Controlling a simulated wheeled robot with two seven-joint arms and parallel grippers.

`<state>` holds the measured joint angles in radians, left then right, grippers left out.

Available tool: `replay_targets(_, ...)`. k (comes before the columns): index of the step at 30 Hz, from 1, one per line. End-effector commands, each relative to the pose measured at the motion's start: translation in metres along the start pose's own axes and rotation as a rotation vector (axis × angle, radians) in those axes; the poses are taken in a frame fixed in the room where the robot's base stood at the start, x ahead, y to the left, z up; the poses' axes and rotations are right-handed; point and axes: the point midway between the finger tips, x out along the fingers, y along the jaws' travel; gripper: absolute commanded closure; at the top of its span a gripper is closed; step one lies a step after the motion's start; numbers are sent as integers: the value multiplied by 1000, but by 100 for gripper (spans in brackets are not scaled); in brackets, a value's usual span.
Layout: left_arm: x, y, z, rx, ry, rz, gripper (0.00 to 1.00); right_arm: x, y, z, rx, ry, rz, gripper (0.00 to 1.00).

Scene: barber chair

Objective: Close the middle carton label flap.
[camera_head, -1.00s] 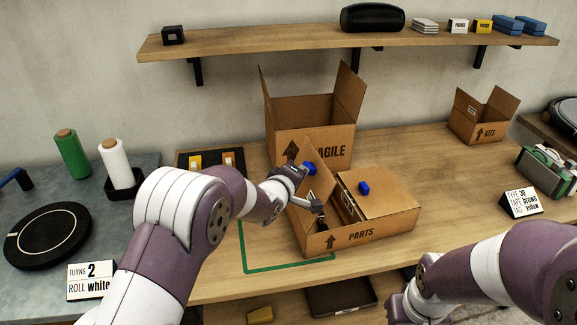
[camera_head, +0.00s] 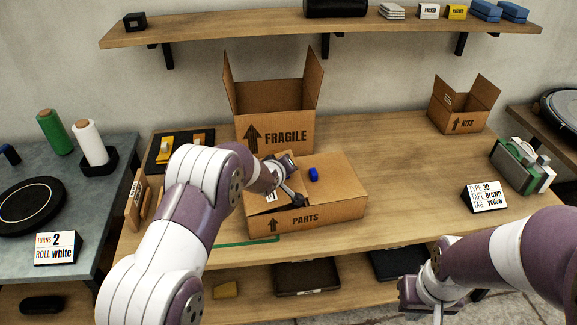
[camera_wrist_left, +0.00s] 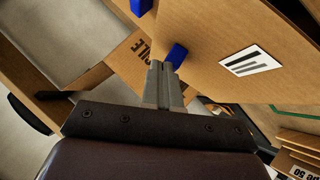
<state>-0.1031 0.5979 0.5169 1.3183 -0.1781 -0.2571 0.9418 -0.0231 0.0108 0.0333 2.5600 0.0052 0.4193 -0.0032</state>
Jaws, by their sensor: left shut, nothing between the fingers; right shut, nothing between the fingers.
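The middle carton marked PARTS (camera_head: 325,211) stands on the wooden bench. Its right flap (camera_head: 335,180) lies flat and carries a blue tab (camera_head: 313,174). The left flap, with a white striped label (camera_head: 271,197), is folded low over the opening; a dark gap shows at its front left. In the left wrist view this label flap (camera_wrist_left: 215,40) has a blue tab (camera_wrist_left: 176,55) just beyond the fingertips. My left gripper (camera_head: 296,198) is shut and empty, over the flap; contact is unclear. My right gripper (camera_head: 425,297) is shut and empty, low at the front right.
An open FRAGILE carton (camera_head: 275,125) stands close behind. An open KITS carton (camera_head: 465,110) is at the back right. A shelf (camera_head: 340,33) runs above. A sign (camera_head: 485,196) stands at right. The bench between the PARTS carton and the sign is clear.

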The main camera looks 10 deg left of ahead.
Motion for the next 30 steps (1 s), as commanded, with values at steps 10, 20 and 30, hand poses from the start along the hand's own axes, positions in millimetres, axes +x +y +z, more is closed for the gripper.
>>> replay_targets(10, 17, -10, 16, -1, 1, 1, 100, 18, 0, 2, 0, 0, 0, 100)
replay_targets(20, 21, -12, 21, -1, 0, 1, 100, 21, 0, 2, 0, 0, 0, 100)
replay_targets(30, 21, -13, 21, -1, -1, 0, 100, 21, 0, 2, 0, 0, 0, 100)
